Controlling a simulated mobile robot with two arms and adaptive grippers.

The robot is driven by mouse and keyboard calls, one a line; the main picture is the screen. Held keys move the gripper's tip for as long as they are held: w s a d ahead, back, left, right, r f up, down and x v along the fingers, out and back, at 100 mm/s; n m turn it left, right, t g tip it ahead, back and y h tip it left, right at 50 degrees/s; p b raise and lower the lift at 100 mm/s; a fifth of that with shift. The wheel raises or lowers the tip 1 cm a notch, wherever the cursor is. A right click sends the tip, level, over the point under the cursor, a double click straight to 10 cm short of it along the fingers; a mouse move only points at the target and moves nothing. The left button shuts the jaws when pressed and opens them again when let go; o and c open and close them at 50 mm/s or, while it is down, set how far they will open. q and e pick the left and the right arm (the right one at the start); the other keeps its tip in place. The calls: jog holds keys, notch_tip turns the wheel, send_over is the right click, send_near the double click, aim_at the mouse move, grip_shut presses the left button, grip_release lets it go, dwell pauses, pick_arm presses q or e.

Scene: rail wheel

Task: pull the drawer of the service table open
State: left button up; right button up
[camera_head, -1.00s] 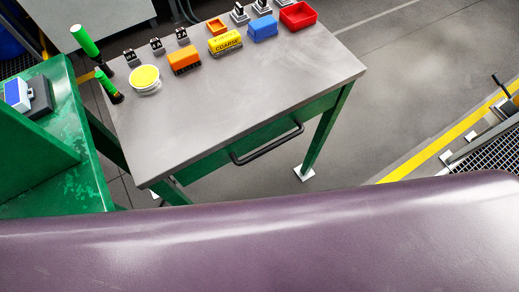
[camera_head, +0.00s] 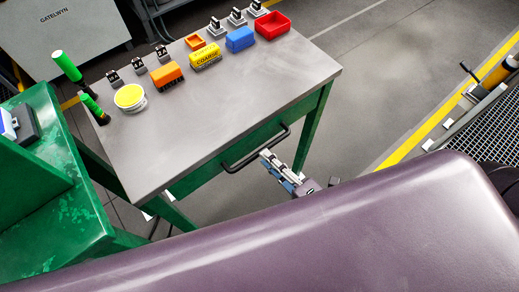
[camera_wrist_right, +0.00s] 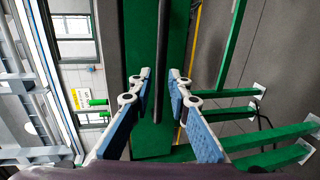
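The service table (camera_head: 200,110) has a grey top and a green frame. Its green drawer front (camera_head: 207,174) sits under the near edge of the top and looks closed. A black bar handle (camera_head: 256,151) is on the drawer front. In the right wrist view the right gripper (camera_wrist_right: 159,73) is open, with one finger on each side of the black handle (camera_wrist_right: 164,40). I cannot tell whether the fingers touch it. My left gripper is not in view.
A green structure (camera_head: 60,200) adjoins at left.

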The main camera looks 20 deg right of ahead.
aim_at(260, 151)
jog(key=shift+x, duration=2.1)
jog(key=shift+c, duration=0.6)
grip_shut()
